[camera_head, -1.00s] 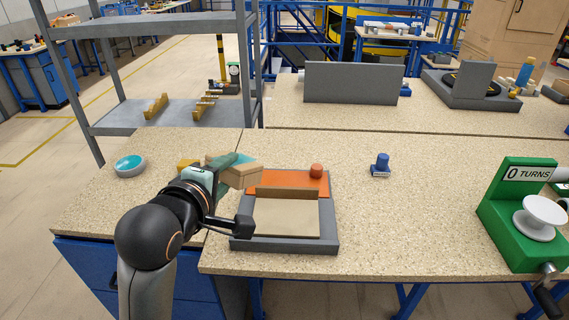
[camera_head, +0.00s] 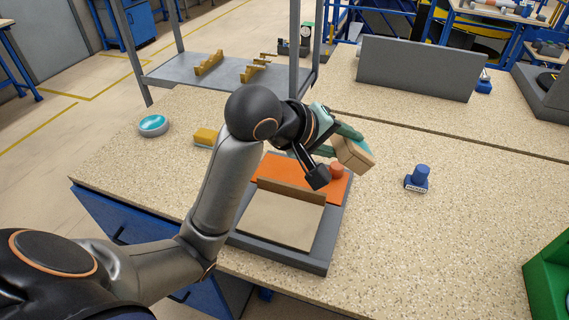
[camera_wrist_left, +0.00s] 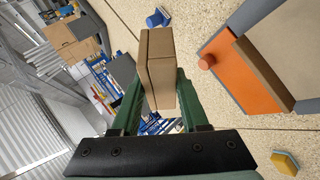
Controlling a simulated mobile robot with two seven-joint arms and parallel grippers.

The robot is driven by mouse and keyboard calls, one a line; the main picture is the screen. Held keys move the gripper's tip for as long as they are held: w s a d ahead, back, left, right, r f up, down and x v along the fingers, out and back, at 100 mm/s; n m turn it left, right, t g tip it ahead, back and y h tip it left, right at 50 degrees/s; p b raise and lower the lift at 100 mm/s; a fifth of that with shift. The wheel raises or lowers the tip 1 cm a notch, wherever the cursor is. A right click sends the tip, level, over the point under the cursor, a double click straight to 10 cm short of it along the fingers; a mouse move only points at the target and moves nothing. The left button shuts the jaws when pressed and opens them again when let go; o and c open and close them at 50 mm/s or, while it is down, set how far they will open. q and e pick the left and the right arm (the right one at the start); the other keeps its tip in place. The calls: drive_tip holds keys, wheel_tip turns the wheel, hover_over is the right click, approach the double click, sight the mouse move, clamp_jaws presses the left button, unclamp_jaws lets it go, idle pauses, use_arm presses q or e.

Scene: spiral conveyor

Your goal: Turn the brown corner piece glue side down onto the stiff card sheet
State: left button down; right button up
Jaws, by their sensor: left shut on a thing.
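My left gripper (camera_head: 346,143) is shut on the brown corner piece (camera_head: 352,156), held in the air over the far right of the grey tray. In the left wrist view the piece (camera_wrist_left: 158,68) sits between the two green fingers. The tan card sheet (camera_head: 280,220) lies flat in the grey tray (camera_head: 318,258), against a brown raised bar (camera_head: 291,190). The sheet is nearer the front than the gripper and apart from the piece. My right gripper is not in view.
An orange plate (camera_head: 272,168) with an orange knob (camera_head: 337,169) lies behind the bar, close below the gripper. A blue stamp-like object (camera_head: 418,178) stands to the right. A yellow block (camera_head: 205,137) and a teal-topped round tin (camera_head: 153,125) lie left.

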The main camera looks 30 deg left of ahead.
use_arm(q)
drive_tip(key=s+a+f+m+g+y, duration=0.3)
drive_tip(key=s+a+f+m+g, duration=0.2)
drive_tip(key=a+m, duration=0.4)
drive_tip(key=s+f+m, duration=0.1)
drive_tip(key=m, duration=0.2)
drive_tip(key=shift+a, duration=0.1)
wheel_tip(320, 180, down, 7)
drive_tip(key=b, duration=0.2)
drive_tip(key=shift+s+f+b, duration=0.1)
drive_tip(key=shift+f+b, duration=0.05)
drive_tip(key=shift+b, duration=0.2)
drive_tip(key=shift+f+b, duration=0.45)
drive_tip(key=shift+f, duration=0.85)
drive_tip(key=shift+f, duration=0.15)
drive_tip(key=shift+c, duration=1.7)
unclamp_jaws()
